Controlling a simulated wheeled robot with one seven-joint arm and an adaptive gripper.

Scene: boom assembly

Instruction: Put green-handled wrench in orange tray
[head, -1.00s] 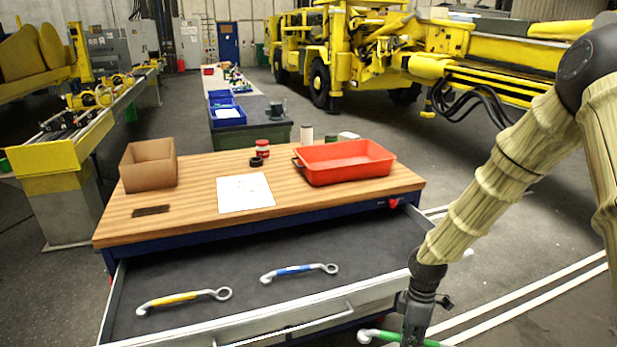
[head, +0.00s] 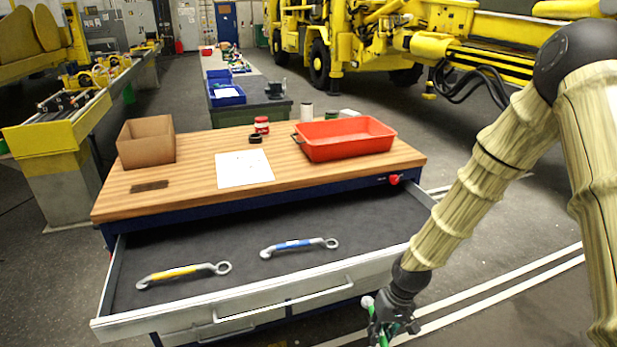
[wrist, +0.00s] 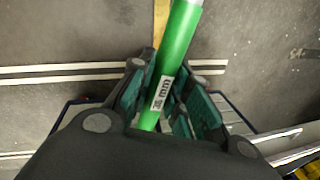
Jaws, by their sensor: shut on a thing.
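The green-handled wrench (wrist: 176,45) is between the fingers of my gripper (wrist: 165,95) in the wrist view, with a white size label on its handle. In the head view my gripper (head: 392,318) is at the lower right, in front of the open drawer's right end and apart from it. The wrench (head: 382,338) shows there only in part; its lower portion is cut off by the frame edge. The orange tray (head: 346,148), looking red-orange and empty, stands on the wooden worktop's right side, above and behind my gripper.
The open drawer (head: 200,262) holds a yellow-handled wrench (head: 183,273) and a blue-handled wrench (head: 299,245). The worktop (head: 200,193) carries a cardboard box (head: 147,144), a white sheet (head: 244,169), a red-lidded jar (head: 262,125) and a dark ring (head: 255,139). Open floor lies to the right.

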